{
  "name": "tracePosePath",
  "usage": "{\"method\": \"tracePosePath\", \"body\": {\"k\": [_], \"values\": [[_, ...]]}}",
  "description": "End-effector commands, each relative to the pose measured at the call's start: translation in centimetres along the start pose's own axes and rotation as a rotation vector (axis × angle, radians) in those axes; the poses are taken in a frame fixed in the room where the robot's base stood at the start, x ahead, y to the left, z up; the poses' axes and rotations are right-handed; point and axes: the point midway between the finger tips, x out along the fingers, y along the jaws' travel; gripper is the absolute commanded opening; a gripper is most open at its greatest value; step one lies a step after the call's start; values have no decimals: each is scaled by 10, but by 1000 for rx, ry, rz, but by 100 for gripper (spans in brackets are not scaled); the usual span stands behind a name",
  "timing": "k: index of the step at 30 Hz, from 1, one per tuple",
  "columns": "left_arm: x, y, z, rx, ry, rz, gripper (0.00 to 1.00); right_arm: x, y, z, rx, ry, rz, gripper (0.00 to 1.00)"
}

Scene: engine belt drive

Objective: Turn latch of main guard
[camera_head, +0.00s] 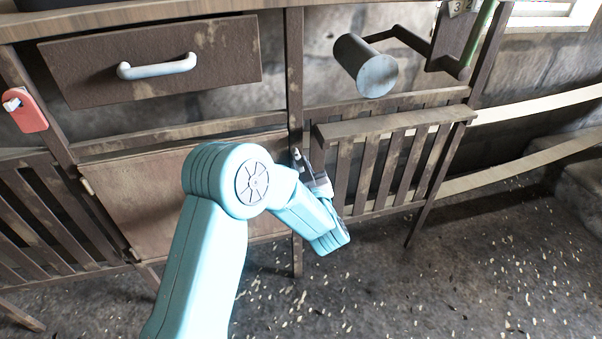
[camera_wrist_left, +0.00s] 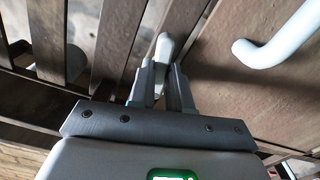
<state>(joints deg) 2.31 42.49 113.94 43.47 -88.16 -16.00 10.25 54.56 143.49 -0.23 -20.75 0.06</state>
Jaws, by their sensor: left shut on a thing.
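The latch (camera_wrist_left: 163,48) is a small pale bar, seen in the left wrist view between my fingertips. My left gripper (camera_wrist_left: 162,78) is shut on it, and the fingers hide its lower part. In the head view my left gripper (camera_head: 298,157) is at the dark upright post between the wooden panel and the slatted guard. I cannot tell which panel is the main guard. My right gripper is not in view.
A drawer (camera_head: 150,60) with a pale handle (camera_head: 157,66) is up left. A plain wooden panel (camera_head: 150,190) lies below it. A crank with a grey cylinder (camera_head: 366,66) juts out above the slatted guard. A red tag (camera_head: 25,109) hangs far left. The floor in front is open.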

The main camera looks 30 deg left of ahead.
Motion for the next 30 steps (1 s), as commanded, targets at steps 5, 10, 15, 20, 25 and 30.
{"method": "tracePosePath", "body": {"k": [5,10,15,20,25,30], "values": [[0,-2,6,-167,3,0,0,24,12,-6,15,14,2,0],[0,-2,6,-330,3,0,0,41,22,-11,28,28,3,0],[0,-2,6,-493,3,1,0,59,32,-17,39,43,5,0],[0,-2,6,-644,2,0,0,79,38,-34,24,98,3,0],[0,-2,6,-805,1,0,0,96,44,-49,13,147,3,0],[0,-1,3,-959,0,0,0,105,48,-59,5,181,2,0]]}}
